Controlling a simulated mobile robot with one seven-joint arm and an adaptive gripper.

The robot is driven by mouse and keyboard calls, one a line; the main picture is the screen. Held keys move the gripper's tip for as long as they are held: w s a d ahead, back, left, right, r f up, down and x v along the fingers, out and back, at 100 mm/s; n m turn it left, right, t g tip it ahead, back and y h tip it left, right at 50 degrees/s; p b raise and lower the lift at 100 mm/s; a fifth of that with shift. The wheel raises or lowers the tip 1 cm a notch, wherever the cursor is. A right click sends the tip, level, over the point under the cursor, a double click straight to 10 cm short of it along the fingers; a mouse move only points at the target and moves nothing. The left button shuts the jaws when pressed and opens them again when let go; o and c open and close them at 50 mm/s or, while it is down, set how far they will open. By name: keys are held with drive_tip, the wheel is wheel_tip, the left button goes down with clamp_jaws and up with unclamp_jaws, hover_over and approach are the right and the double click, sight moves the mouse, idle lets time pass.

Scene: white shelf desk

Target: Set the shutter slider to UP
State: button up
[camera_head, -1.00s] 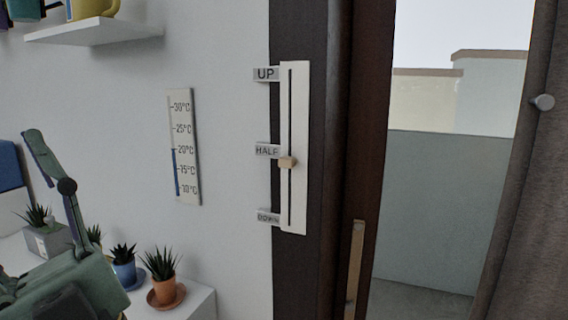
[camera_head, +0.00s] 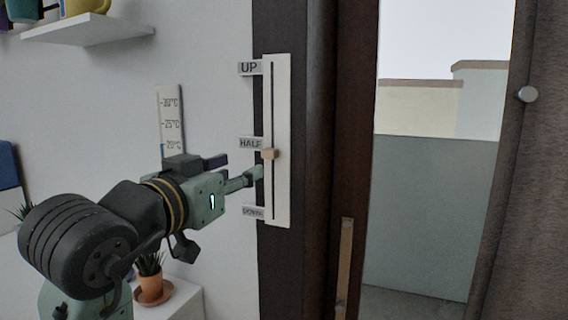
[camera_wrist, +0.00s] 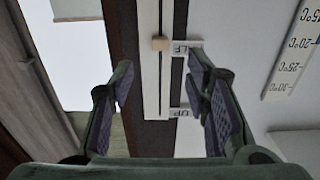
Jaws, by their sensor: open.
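The shutter slider panel (camera_head: 281,100) is a tall white plate with a dark vertical slot on the dark door frame. Its tan knob (camera_head: 269,153) sits just below the HALF label (camera_head: 250,143), with UP (camera_head: 249,68) at the top and DOWN (camera_head: 253,212) at the bottom. My gripper (camera_head: 256,172) is beside the panel's left edge, slightly below the knob. In the wrist view my gripper (camera_wrist: 162,88) is open, its fingers apart with nothing between them. There the knob (camera_wrist: 160,43) shows beyond the fingertips, and the view is upside down.
A thermometer (camera_head: 170,110) hangs on the wall left of the panel, partly behind my arm. A wall shelf (camera_head: 90,31) is at upper left and a potted plant (camera_head: 152,288) at lower left. A wooden door handle (camera_head: 344,265) and a curtain (camera_head: 535,200) are to the right.

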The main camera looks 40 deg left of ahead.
sight(267, 157)
drive_tip(key=p+x, duration=0.2)
drive_tip(key=x, duration=0.8)
drive_tip(key=shift+w, duration=0.3)
drive_tip(key=shift+c, duration=0.5)
clamp_jaws()
drive_tip(key=shift+p, duration=0.3)
